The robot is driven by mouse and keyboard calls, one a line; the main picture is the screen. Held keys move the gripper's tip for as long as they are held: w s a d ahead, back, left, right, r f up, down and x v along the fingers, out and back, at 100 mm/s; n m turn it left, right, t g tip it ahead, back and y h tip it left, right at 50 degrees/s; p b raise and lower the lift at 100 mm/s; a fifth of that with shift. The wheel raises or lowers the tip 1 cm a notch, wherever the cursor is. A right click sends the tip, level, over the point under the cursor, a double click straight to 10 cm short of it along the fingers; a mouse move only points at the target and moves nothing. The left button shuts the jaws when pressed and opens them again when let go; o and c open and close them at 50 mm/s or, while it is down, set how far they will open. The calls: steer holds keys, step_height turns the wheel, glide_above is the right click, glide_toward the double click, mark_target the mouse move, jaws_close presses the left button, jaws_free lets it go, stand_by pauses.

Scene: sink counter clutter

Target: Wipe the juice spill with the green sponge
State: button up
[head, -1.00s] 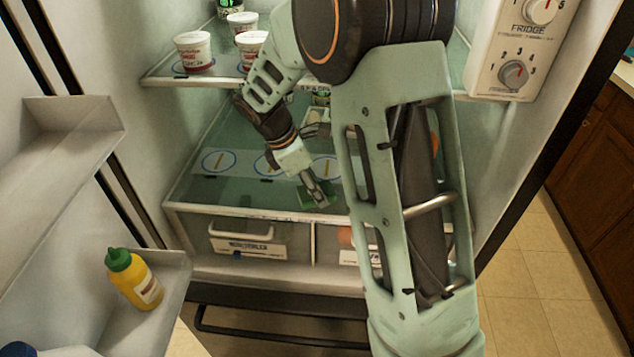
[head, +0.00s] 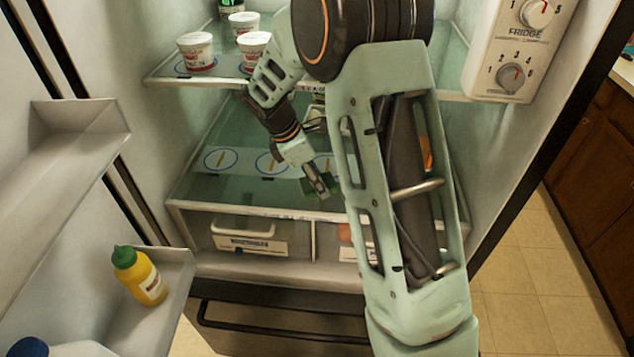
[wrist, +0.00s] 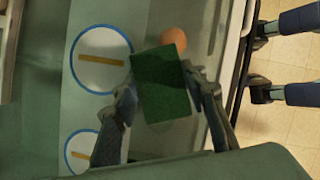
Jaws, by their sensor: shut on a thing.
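The green sponge (wrist: 162,82) is a dark green block between my two fingers in the wrist view. It also shows in the head view (head: 308,188), partly behind the fingers. My gripper (head: 322,188) is shut on it, low over the front part of the fridge's lower glass shelf (head: 225,190). I cannot tell whether the sponge touches the glass. I cannot make out the juice spill clearly in either view; my arm and the sponge hide part of the shelf.
Yogurt cups (head: 196,52) stand on the upper shelf. Blue-ringed markers (head: 221,160) line the lower shelf. A drawer (head: 245,238) lies below it. An orange round thing (wrist: 258,38) shows near the front edge. A mustard bottle (head: 139,276) stands in the open door's bin.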

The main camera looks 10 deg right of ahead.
steer(key=shift+w+f, duration=0.1)
steer(key=shift+w+d+r+p, duration=0.1)
steer(key=shift+r+p, duration=0.35)
step_height(320, 180, up, 5)
steer(key=p, duration=0.4)
